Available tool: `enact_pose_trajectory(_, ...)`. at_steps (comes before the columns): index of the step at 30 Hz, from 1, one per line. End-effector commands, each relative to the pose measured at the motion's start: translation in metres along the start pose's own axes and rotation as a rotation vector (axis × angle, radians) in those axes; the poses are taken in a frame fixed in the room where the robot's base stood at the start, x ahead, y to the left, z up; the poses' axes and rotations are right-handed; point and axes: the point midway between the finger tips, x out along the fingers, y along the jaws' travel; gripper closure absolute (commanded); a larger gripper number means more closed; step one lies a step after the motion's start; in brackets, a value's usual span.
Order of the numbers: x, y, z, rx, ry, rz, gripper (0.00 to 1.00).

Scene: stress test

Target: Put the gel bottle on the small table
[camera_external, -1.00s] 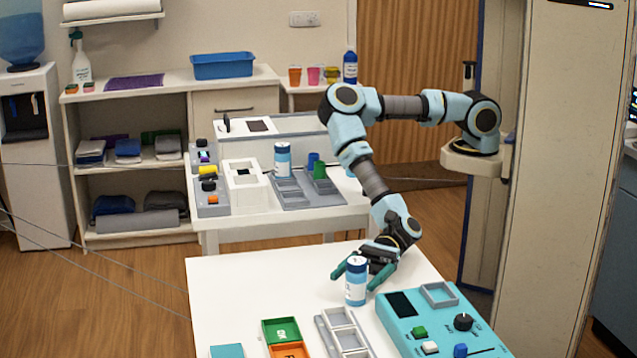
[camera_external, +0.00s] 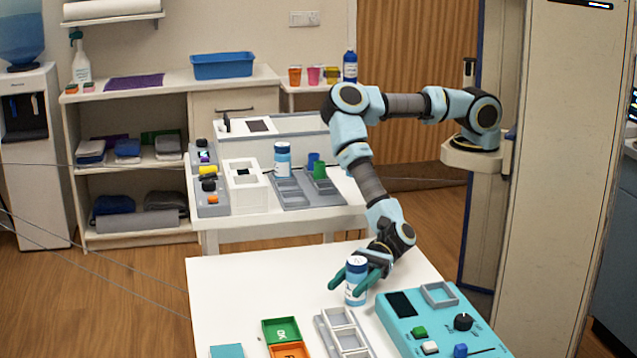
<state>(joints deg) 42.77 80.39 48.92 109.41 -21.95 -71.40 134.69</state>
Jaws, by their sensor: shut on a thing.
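A blue-and-white bottle (camera_external: 357,268) stands upright on the white front table (camera_external: 240,288). Its label is too small to read; I take it for the gel bottle. A similar blue-and-white bottle (camera_external: 283,162) stands on the white middle table (camera_external: 225,222), on a grey tray. A small white stand (camera_external: 300,104) at the back holds cups and a dark blue bottle (camera_external: 350,67). I cannot tell which of these is the small table.
A teal control box (camera_external: 400,325) is close to the right of the held bottle. A grey divided tray (camera_external: 325,328), a green bin (camera_external: 281,329) and an orange bin (camera_external: 289,350) lie in front. A white shelf unit (camera_external: 150,238) stands back left.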

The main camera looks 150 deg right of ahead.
Motion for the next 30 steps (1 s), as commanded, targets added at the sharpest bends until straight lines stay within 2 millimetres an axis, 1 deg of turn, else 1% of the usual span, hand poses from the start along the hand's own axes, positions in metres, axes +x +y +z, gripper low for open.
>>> enact_pose_trajectory(1,0.000,0.000,0.000,0.000,0.000,0.000,0.70)
enact_pose_trajectory(2,0.000,0.000,0.000,0.000,0.000,0.000,0.73)
enact_pose_trajectory(9,0.000,0.000,0.000,0.000,0.000,0.000,1.00)
enact_pose_trajectory(17,0.000,0.000,0.001,0.000,-0.001,0.000,1.00)
enact_pose_trajectory(20,0.000,-0.001,0.004,0.000,-0.002,-0.001,1.00)
enact_pose_trajectory(23,0.000,-0.001,0.016,0.001,-0.003,-0.002,1.00)
enact_pose_trajectory(30,0.000,-0.001,0.063,-0.001,-0.004,-0.001,1.00)
